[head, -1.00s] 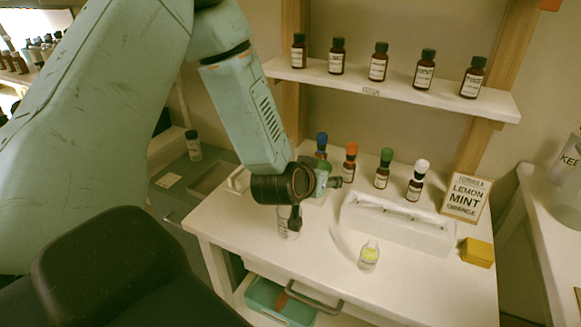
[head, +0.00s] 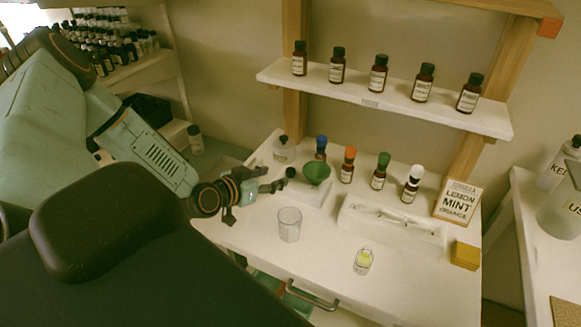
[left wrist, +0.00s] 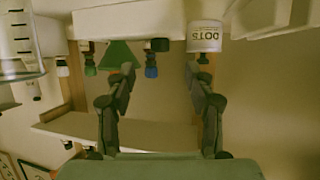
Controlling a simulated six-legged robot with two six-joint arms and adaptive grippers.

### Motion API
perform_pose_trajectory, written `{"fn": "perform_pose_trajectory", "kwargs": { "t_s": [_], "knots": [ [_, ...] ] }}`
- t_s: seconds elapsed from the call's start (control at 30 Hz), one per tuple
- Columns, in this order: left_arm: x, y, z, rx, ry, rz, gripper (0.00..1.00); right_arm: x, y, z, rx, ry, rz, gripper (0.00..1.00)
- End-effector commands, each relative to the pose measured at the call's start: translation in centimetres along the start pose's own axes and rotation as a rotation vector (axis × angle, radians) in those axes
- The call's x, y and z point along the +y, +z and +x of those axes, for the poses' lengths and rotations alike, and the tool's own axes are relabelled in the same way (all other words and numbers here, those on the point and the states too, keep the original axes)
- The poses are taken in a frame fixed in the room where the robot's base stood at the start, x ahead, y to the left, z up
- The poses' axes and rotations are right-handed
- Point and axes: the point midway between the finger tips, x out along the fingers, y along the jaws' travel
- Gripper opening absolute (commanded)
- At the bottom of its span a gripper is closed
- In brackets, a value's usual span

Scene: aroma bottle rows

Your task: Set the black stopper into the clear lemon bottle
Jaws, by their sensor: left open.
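The black stopper (head: 291,172) is small and dark. It sits on a low white block (head: 311,191), left of the green funnel (head: 317,170); it also shows in the left wrist view (left wrist: 160,44). The clear lemon bottle (head: 363,262), small with yellow liquid, stands upright on the front of the table with no stopper visible in it. My left gripper (head: 276,179) is open and empty, its fingers pointing right towards the stopper. In the left wrist view, the stopper lies beyond the gap between the fingertips (left wrist: 160,72). My right gripper is not in view.
An empty glass beaker (head: 289,224) stands in front of the block. Several colour-capped bottles, a white tray (head: 392,232) and a yellow block (head: 465,255) stand to the right. Table around the lemon bottle is clear.

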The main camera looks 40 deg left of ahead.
Motion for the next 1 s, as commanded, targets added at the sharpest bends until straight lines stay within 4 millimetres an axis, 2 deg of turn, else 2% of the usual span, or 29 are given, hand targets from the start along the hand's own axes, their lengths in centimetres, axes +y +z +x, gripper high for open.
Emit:
{"fn": "perform_pose_trajectory", "kwargs": {
  "t_s": [0.17, 0.57, 0.8, 1.0],
  "knots": [
    [-0.2, 0.4, 0.0, 0.005, 0.001, 0.012, 0.54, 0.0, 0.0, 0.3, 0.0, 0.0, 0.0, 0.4],
    [0.0, 0.4, 2.8, 0.005, 0.001, 0.011, 0.54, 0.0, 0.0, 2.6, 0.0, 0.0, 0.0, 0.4],
    [0.1, 0.3, 5.6, 0.005, 0.002, 0.014, 0.54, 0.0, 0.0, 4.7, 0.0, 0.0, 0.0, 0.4],
    [0.0, 0.1, 7.3, 0.005, 0.001, 0.011, 0.54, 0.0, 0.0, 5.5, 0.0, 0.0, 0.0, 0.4]
  ]
}}
